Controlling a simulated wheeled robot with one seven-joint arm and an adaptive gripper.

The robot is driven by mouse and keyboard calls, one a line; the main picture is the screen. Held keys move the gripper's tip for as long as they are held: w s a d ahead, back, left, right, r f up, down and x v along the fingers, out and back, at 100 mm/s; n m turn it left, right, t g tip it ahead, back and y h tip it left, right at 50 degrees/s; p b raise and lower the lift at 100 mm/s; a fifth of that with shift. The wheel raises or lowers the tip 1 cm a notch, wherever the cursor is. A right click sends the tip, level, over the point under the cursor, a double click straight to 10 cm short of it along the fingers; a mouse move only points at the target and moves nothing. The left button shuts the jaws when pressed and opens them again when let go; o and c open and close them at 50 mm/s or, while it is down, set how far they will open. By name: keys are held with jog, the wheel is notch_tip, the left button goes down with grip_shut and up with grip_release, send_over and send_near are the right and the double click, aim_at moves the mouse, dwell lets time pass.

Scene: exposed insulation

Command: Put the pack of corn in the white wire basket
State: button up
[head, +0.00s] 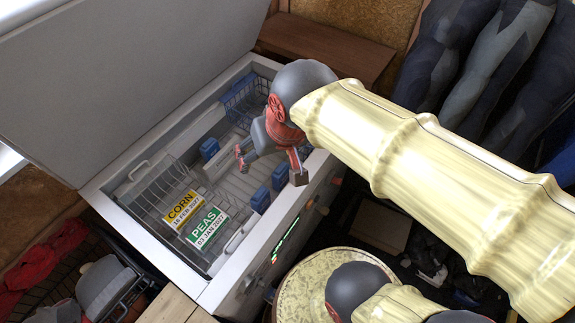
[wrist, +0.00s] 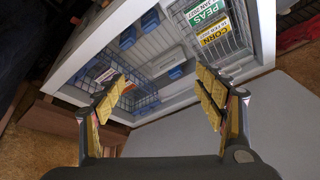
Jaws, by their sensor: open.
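The yellow label reading CORN (head: 182,207) shows at the near-left end of the open freezer, beside a green PEAS label; it also shows in the wrist view (wrist: 218,33). I cannot tell whether a full pack lies under the label. A white wire basket (head: 150,187) is at that end, around or under the labels; its wires show in the wrist view (wrist: 187,19). My gripper (head: 269,168) is open and empty above the freezer's middle, apart from both. In the wrist view, its fingers (wrist: 160,92) stand wide with nothing between them.
The freezer's lid (head: 130,70) stands open along the back left. A second, darker wire basket (head: 238,101) is at the far end. Blue blocks (head: 260,200) line the freezer's inner sides. The front rim (head: 232,272) is raised.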

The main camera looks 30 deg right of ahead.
jog(key=shift+n+t, duration=0.3)
jog(key=shift+n, duration=0.5)
jog(key=s, duration=0.1)
jog(key=s+d, duration=0.1)
jog(key=s, duration=0.3)
jog(key=shift+d+f, duration=0.15)
jog(key=shift+d, duration=0.25)
